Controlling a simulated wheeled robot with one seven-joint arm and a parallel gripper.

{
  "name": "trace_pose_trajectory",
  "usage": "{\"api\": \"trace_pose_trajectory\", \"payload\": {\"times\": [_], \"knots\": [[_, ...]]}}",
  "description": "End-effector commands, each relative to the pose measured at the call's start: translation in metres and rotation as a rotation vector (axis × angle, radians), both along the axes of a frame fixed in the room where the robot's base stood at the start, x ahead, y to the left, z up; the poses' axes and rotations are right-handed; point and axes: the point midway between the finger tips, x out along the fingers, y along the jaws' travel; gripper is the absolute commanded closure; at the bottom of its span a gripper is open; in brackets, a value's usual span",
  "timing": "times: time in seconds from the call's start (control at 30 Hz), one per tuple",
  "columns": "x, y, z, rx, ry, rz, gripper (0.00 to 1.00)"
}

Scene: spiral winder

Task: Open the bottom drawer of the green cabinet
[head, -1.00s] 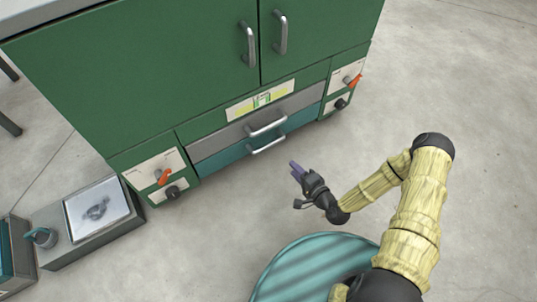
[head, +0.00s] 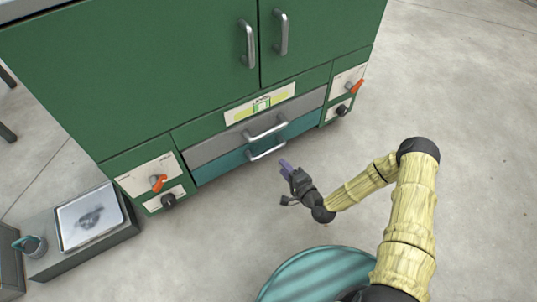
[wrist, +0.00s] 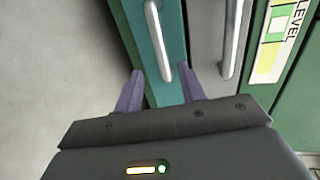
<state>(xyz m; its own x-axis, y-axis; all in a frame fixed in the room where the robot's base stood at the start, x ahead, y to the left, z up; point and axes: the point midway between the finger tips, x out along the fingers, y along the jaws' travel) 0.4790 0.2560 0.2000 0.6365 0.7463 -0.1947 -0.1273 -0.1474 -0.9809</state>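The green cabinet (head: 120,80) stands ahead of me, with a grey drawer (head: 215,145) above a teal bottom drawer (head: 222,165). Both drawers look shut. The bottom drawer's handle (head: 266,150) is a silver bar, which also shows in the wrist view (wrist: 157,42). My gripper (head: 285,165) is just in front of that handle and a little below it in the head view. In the wrist view my gripper (wrist: 160,85) has its two purple fingers apart, with the near end of the bottom handle between and just beyond their tips. Nothing is held.
The upper drawer's handle (wrist: 234,38) runs close beside the bottom one. Orange-lever panels (head: 150,178) flank the drawers. A grey box with a metal tray (head: 90,215) lies at the left. The floor on the right is open.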

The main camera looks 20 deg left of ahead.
Motion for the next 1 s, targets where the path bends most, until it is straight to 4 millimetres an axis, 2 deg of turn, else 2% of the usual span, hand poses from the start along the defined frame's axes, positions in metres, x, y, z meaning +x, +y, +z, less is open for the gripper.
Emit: {"api": "trace_pose_trajectory", "payload": {"times": [0.03, 0.3, 0.6, 1.0], "knots": [[0.006, 0.007, -0.006, -0.002, -0.005, 0.002, 0.60], [0.037, 0.043, -0.015, -0.001, -0.004, 0.002, 0.60], [0.067, 0.076, -0.023, -0.001, -0.002, -0.002, 0.60], [0.072, 0.083, -0.022, -0.001, 0.001, -0.001, 0.60]]}}
